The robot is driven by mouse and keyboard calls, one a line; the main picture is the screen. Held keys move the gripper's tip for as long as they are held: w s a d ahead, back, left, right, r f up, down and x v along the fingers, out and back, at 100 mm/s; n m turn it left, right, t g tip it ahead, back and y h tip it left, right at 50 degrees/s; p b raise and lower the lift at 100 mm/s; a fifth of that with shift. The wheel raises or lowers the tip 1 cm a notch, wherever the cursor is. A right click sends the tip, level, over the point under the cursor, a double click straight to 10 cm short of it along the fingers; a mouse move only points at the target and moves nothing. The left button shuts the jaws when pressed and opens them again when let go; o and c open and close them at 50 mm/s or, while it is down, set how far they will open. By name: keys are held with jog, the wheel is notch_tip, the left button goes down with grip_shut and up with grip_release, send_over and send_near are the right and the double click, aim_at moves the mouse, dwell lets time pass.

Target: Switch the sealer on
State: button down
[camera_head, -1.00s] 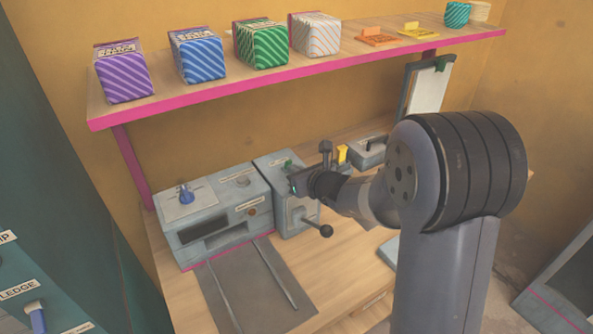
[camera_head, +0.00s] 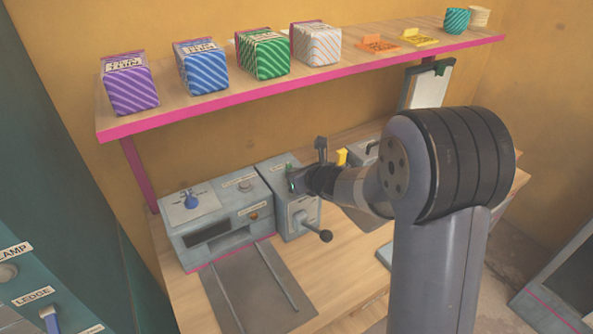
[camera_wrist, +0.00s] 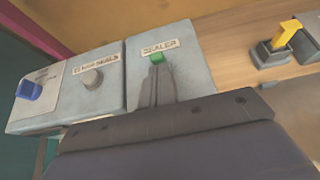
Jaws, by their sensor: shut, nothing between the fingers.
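The sealer is a grey box (camera_head: 300,217) on the bench, with a black-knobbed lever (camera_head: 325,236) on its front. In the wrist view its top (camera_wrist: 185,72) bears a label reading SEALER (camera_wrist: 160,46) and a small green switch (camera_wrist: 157,59). My gripper (camera_head: 291,182) is shut and empty over the sealer's top. In the wrist view its fingertips (camera_wrist: 158,69) lie just at the near side of the green switch and partly cover it. I cannot tell whether they touch it, or which way the switch stands.
A grey machine with a blue knob (camera_head: 191,201) and an amber light (camera_head: 253,216) stands close on the sealer's left. A yellow-handled part (camera_wrist: 286,35) sits to the right. A shelf (camera_head: 230,99) with several patterned boxes hangs above.

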jog(key=shift+w+a+r+b, duration=0.3)
jog(key=shift+w+a+r, duration=0.5)
jog(key=shift+w, duration=0.25)
jog(key=shift+r, duration=0.2)
jog(key=shift+d+r+p, duration=0.1)
jog(key=shift+r+p, duration=0.6)
notch_tip(320, 180, up, 9)
jog(key=s+d+p, duration=0.2)
jog(key=s+p, duration=0.1)
jog(key=p, duration=0.2)
jog(key=shift+r+p, duration=0.15)
jog(key=shift+p, duration=0.2)
